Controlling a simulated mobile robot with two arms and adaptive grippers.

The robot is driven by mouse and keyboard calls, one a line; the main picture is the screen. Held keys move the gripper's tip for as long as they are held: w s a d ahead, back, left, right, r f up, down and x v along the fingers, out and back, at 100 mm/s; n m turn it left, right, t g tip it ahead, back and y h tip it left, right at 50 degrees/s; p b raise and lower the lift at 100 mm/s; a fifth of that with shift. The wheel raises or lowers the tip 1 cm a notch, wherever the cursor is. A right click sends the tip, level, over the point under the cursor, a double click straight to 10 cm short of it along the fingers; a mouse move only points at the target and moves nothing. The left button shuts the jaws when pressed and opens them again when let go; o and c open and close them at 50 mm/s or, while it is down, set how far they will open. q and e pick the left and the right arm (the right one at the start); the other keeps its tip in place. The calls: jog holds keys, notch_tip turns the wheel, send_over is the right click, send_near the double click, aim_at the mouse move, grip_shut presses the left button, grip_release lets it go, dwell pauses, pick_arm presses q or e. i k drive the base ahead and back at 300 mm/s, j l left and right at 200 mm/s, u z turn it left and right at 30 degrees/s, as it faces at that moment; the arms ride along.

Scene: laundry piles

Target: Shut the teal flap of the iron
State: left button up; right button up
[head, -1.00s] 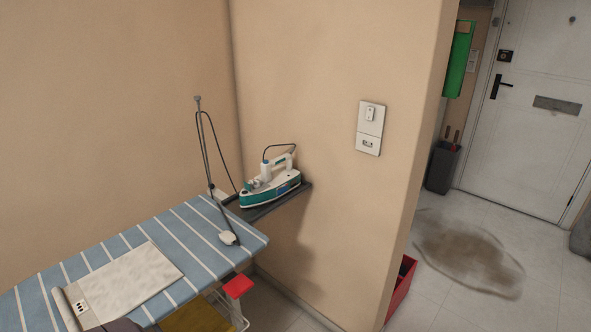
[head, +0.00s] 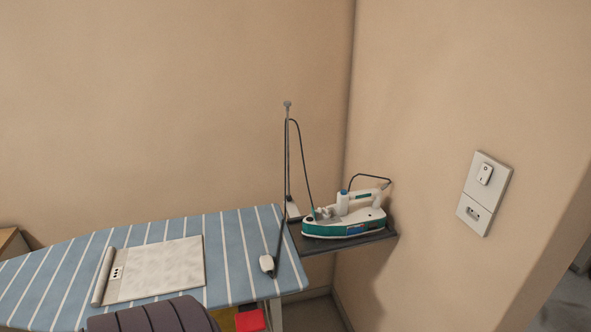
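The iron (head: 345,222) is white with a teal lower body. It rests on a dark iron rest (head: 368,242) at the right end of the ironing board, close to the wall corner. Its nose points left. A small pale part stands at its nose, but the teal flap is too small to make out, so I cannot tell whether it is open or shut. A dark cord rises from behind its handle. Neither of my grippers shows in the head view.
The blue-striped ironing board (head: 235,240) spans the lower left, with a partly rolled pale cloth (head: 158,272) on it. A thin cord holder (head: 288,150) stands beside the iron. Dark folded fabric (head: 155,316) and a red item (head: 250,320) are at the bottom. A wall switch (head: 484,194) is at right.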

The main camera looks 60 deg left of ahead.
aim_at(319, 211)
jog(key=i+l+u, duration=0.15)
jog(key=u, duration=0.3)
jog(key=i+l+u, duration=0.25)
jog(key=u, duration=0.2)
jog(key=i+l+u, duration=0.15)
jog(key=l+u, duration=0.15)
jog(key=u, duration=0.15)
jog(key=i+l+u, duration=0.1)
jog(key=l+u, duration=0.2)
jog(key=u, duration=0.2)
jog(key=l+u, duration=1)
jog(key=l, duration=0.15)
